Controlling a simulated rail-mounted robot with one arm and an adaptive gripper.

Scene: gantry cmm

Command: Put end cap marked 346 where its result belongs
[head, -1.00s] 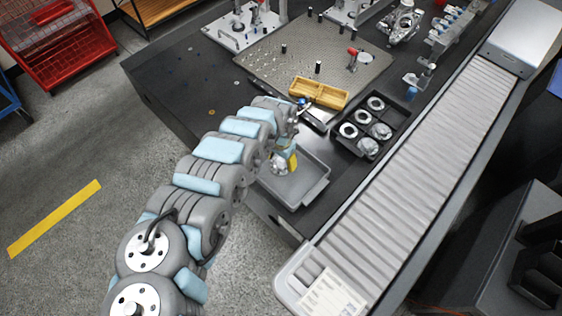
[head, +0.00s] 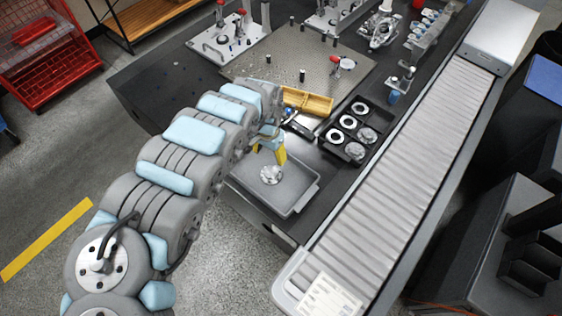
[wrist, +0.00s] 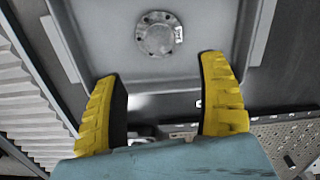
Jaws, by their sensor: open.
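A round grey metal end cap (head: 270,174) lies in a shallow grey tray (head: 306,201) at the table's near corner. The wrist view shows the end cap (wrist: 159,34) with a centre boss, bolt holes and a small white label, too small to read. My gripper (head: 279,155) is open and empty, its yellow fingers above the tray and just behind the cap in the head view. In the wrist view my gripper (wrist: 163,75) has its fingers spread apart, and the cap lies beyond the fingertips, clear of both.
A black compartment tray (head: 347,157) holds white rings and metal caps, right of the grey tray. A yellow-tan box (head: 306,101) lies behind it. A conveyor (head: 400,165) runs along the right. A perforated plate (head: 290,65) with posts and a red-handled clamp lies at the back.

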